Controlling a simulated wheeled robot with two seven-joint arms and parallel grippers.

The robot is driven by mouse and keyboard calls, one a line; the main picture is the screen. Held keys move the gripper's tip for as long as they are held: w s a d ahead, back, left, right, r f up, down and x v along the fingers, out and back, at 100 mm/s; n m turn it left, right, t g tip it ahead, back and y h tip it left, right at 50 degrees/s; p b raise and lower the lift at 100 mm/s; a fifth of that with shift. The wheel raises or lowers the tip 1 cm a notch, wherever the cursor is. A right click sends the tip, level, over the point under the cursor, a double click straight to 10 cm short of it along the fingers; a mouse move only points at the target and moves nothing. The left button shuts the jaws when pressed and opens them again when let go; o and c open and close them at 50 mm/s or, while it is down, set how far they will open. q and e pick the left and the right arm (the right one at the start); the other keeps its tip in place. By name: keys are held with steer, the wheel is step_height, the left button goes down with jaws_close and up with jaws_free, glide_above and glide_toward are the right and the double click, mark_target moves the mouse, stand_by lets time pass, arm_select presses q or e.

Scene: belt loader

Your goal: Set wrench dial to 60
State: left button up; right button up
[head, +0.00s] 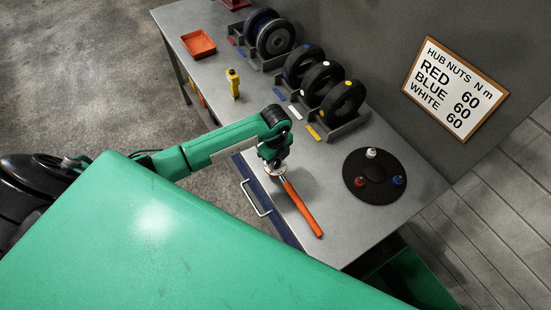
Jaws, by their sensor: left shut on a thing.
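An orange-handled wrench (302,207) lies along the grey bench near its front edge, its handle pointing toward the lower right. My left gripper (271,165) is at the upper end of the wrench, from above, and is shut on it there. A pale round part, perhaps the dial, shows just under the gripper; the fingers and any dial marks are too small or hidden to read. A wall sign (455,85) reads HUB NUTS N m, RED 60, BLUE 60, WHITE 60. My right gripper is not in view.
A black disc (375,191) with white, red and blue nuts lies right of the wrench. Several wheels stand in racks (338,130) at the back. A yellow tool (234,86) and orange tray (198,43) are farther left. A drawer handle (256,200) juts from the front.

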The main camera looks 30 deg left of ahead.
arm_select(q)
steer(key=m+b, duration=0.2)
steer(key=m, duration=0.1)
steer(key=shift+w+f+b, duration=0.1)
steer(key=shift+f+b, duration=0.1)
steer(key=shift+b, duration=0.2)
steer(key=m+b, duration=0.3)
steer(key=shift+m+g, duration=0.3)
steer(key=m+b, duration=0.4)
steer(key=m, duration=0.1)
steer(key=shift+d+r+y+b, duration=0.1)
steer(key=shift+r+y+b, duration=0.05)
steer(key=shift+y+b, duration=0.2)
steer(key=o, duration=1)
